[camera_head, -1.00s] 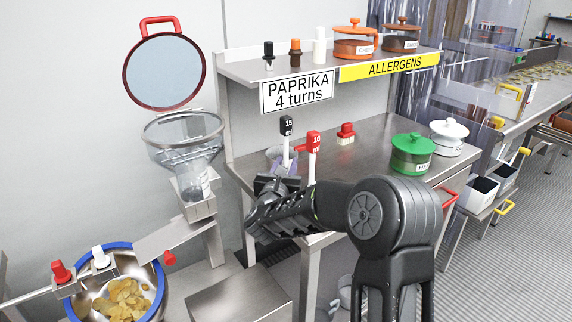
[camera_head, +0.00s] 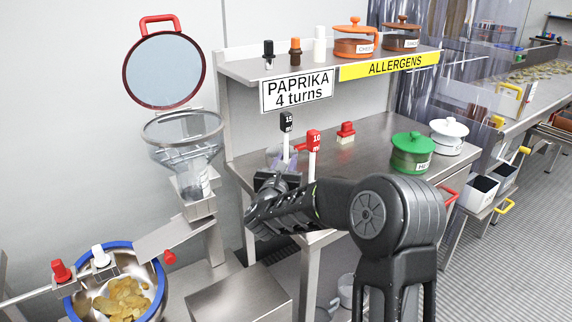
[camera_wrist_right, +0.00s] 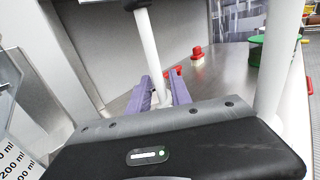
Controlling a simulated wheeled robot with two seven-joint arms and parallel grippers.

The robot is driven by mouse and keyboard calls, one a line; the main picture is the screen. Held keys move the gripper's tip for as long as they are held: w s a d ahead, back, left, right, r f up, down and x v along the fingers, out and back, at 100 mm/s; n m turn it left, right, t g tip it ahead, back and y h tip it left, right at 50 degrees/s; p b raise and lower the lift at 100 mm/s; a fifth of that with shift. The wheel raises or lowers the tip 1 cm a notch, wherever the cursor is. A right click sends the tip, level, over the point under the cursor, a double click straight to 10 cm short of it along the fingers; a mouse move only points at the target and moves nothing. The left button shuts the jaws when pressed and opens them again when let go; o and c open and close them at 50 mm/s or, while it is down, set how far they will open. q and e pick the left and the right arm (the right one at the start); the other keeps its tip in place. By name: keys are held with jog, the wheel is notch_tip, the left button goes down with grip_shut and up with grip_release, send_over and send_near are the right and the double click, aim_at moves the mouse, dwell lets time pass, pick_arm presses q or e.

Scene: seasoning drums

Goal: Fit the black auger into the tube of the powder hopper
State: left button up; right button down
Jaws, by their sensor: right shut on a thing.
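The black auger (camera_head: 287,122) has a black head marked 15 and a white shaft, and stands upright at the left end of the steel table. My right gripper (camera_head: 279,158) is at its lower shaft. In the right wrist view, its purple fingers (camera_wrist_right: 166,94) are shut on the white shaft (camera_wrist_right: 148,50). The shaft's lower end is hidden by the gripper. The powder hopper (camera_head: 184,140) is a clear funnel on a steel stand to the left. Its tube (camera_head: 194,184) is at the bottom. My left gripper is not in view.
A red-headed 10 ml piece (camera_head: 313,142) stands close to the right of the black auger. A red knob (camera_head: 346,131) and a green pot (camera_head: 412,153) are further right. A shelf (camera_head: 350,66) overhangs behind. A blue-rimmed bowl (camera_head: 88,252) holds chips at lower left.

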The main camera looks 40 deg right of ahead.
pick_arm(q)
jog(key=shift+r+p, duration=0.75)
pick_arm(e)
notch_tip(320, 180, up, 27)
jog(key=shift+r, duration=0.15)
jog(key=shift+r, duration=0.1)
